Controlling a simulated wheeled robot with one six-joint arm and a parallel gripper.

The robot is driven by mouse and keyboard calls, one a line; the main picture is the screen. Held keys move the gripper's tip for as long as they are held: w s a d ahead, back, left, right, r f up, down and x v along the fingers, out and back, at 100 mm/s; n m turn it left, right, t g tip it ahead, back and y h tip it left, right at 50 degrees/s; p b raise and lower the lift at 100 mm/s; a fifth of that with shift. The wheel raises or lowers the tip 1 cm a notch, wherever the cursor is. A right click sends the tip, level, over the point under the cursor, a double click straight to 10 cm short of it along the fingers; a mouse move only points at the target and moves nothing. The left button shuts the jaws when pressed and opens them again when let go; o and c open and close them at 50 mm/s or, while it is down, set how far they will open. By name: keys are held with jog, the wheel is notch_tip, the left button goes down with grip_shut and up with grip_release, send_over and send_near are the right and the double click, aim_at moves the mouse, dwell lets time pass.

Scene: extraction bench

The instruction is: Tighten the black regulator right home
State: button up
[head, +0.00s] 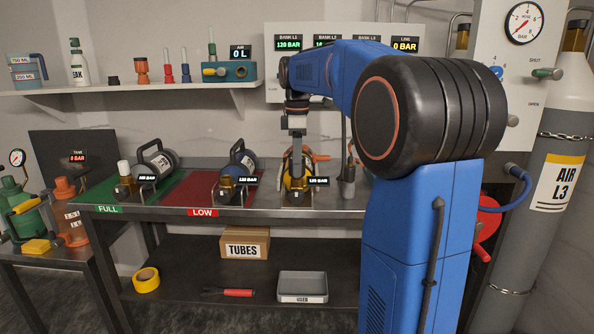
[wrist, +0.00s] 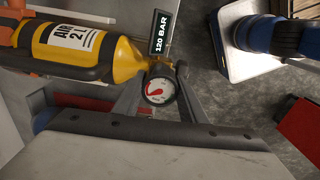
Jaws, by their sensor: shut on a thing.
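The yellow cylinder marked AIR 2L (wrist: 118,58) lies on the bench at the foot of my arm. It also shows in the head view (head: 304,165). At its neck is a brass valve (wrist: 160,70), with a 120 BAR display above. The black regulator (wrist: 181,73) sits at this valve, with a round white gauge (wrist: 158,91) in front. My gripper (wrist: 163,80) is shut on the regulator, its fingers coming in from both sides. In the head view my gripper (head: 297,180) reaches down over the valve. The joint between regulator and valve is too small to judge.
Grey (head: 158,160) and blue (head: 243,160) cylinders lie left on the green FULL mat (head: 98,193) and red LOW mat (head: 190,190). A grey upright fitting (head: 349,182) stands close right of my gripper. The shelf below holds a TUBES box (head: 246,234) and USED tray (head: 303,284).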

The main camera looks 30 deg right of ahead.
jog(key=m, duration=0.7)
jog(key=shift+m, duration=0.4)
jog(key=m, duration=0.6)
jog(key=shift+m, duration=0.4)
jog(key=m, duration=0.4)
jog(key=shift+m, duration=0.3)
jog(key=m, duration=0.5)
jog(key=o, duration=1.2)
